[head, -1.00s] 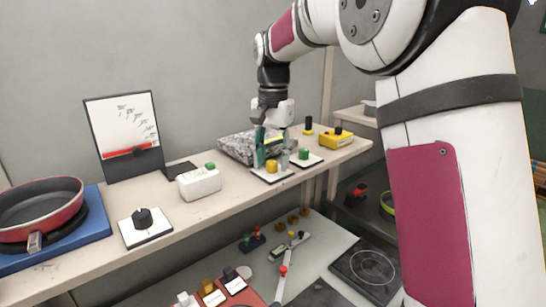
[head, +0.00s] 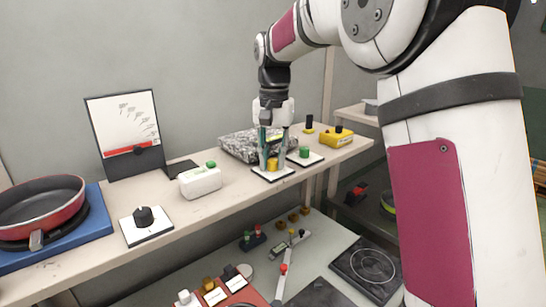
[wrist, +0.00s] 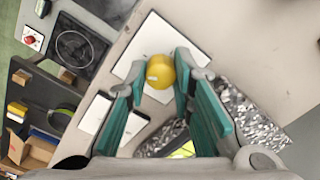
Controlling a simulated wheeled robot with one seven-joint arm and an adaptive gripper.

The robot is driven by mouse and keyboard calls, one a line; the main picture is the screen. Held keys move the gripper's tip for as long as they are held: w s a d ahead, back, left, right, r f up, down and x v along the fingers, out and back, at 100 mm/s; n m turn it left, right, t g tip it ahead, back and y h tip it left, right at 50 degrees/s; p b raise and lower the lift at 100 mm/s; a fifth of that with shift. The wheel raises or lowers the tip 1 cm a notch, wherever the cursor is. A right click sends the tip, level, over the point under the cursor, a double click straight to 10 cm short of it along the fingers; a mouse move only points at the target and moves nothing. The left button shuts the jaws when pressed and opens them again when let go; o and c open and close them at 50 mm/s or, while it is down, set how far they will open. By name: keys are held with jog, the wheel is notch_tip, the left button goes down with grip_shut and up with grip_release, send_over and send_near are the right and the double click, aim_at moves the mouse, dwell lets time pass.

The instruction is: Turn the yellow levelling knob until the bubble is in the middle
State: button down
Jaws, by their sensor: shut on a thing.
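The yellow knob (head: 272,164) stands upright on a small white plate (head: 281,176) on the bench. My gripper (head: 273,157) points straight down, its teal fingers shut on the knob. In the wrist view the yellow knob (wrist: 160,74) sits between the fingertips (wrist: 162,66), with a small pale mark on it. A speckled grey stone slab (head: 232,147) lies behind the gripper. A yellow-green piece (wrist: 184,151), perhaps the level, shows partly at the slab in the wrist view. The fingers hide part of it, and I cannot make out a bubble.
A green knob on another white plate (head: 314,159) stands close on the right. A yellow box (head: 338,140) is further right. A white box (head: 201,185) with a green button, a black dial (head: 143,217) and a red pan (head: 45,205) stand left. Bench between them is clear.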

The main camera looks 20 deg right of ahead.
aim_at(273, 160)
jog(key=shift+n, duration=0.3)
jog(key=c, duration=1.4)
grip_release()
jog(key=shift+o, duration=0.2)
jog(key=shift+r, duration=0.1)
notch_tip(273, 160, up, 12)
